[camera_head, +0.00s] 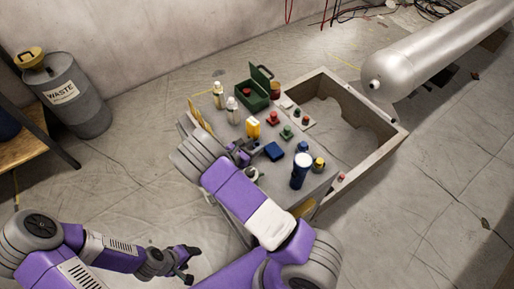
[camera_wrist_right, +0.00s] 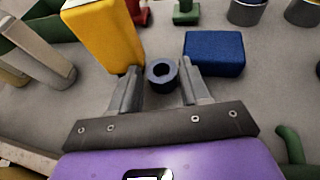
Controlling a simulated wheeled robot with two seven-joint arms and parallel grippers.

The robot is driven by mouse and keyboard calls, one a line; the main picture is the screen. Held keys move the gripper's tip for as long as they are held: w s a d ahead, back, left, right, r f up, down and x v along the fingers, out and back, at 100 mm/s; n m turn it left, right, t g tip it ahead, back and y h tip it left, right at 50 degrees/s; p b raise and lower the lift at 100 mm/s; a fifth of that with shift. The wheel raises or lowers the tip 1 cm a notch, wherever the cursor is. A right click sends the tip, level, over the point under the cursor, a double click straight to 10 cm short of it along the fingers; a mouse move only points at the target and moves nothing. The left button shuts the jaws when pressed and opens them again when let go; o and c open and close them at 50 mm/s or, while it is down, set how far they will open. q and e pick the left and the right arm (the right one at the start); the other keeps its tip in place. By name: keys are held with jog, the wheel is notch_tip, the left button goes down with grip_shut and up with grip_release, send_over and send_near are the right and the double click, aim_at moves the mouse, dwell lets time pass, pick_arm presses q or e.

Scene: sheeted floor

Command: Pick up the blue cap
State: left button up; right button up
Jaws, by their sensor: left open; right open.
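A small dark blue ring-shaped cap (camera_wrist_right: 162,73) lies on the grey tabletop in the right wrist view, with a dark round hole facing up. My right gripper (camera_wrist_right: 160,86) is open, with one finger on each side of the cap; I cannot tell whether either finger touches it. In the head view my right gripper (camera_head: 252,147) is low over the table, and I cannot make out the cap there. My left gripper (camera_head: 189,264) is open and empty, low at the left, away from the table.
A blue block (camera_wrist_right: 214,53) and a yellow block (camera_wrist_right: 106,34) stand close beside the fingers. A blue cylinder (camera_head: 300,172), a green box (camera_head: 254,95) and several bottles and small pieces crowd the table (camera_head: 318,185). A waste bin (camera_head: 76,98) stands at left.

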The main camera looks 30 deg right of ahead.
jog(key=shift+s+d+f, duration=0.15)
jog(key=shift+d+f, duration=0.05)
jog(key=shift+f, duration=0.15)
jog(key=c, duration=0.8)
